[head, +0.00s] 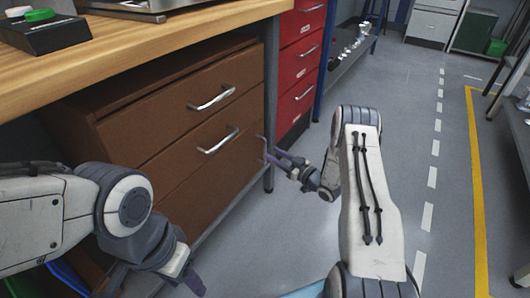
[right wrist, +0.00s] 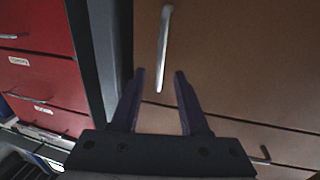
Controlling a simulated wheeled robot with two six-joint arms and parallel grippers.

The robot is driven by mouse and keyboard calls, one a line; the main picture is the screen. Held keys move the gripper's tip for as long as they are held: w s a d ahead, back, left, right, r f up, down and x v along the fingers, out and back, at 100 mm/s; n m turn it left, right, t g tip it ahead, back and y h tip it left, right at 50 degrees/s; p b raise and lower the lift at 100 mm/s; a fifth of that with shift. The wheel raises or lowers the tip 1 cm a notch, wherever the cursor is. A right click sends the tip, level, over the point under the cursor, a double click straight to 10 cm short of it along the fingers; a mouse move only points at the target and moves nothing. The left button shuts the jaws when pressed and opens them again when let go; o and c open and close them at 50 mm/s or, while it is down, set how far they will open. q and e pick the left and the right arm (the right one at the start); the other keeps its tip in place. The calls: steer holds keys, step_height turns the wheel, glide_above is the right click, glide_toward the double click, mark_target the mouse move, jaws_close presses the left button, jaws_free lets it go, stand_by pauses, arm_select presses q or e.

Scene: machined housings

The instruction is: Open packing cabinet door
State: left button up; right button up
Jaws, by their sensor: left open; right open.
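The brown packing cabinet (head: 165,165) stands under the wooden bench, with two horizontal silver drawer handles. In the right wrist view, its lower brown panel, the door (right wrist: 230,55), looks closed flush and carries one long silver handle (right wrist: 163,45). My right gripper (head: 268,152) is open at the cabinet's right front edge. In the right wrist view its fingers (right wrist: 160,74) point at the handle, whose near end appears between the fingertips; I cannot tell if they touch. My left gripper (head: 190,282) is open and empty, low in front of the cabinet's left part, partly cut off by the picture edge.
A red drawer cabinet (head: 295,75) stands just beyond the brown one, behind a bench leg (head: 270,100). The wooden bench top (head: 170,50) overhangs the cabinet. Grey floor (head: 300,225) in front is open. A yellow line (head: 476,190) and another table lie at the right.

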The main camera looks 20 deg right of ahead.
mark_target(265, 161)
steer(key=b+x, duration=0.2)
steer(key=x, duration=0.3)
steer(key=shift+w+a, duration=0.1)
steer(key=shift+w, duration=0.15)
jaws_close()
stand_by(1.2)
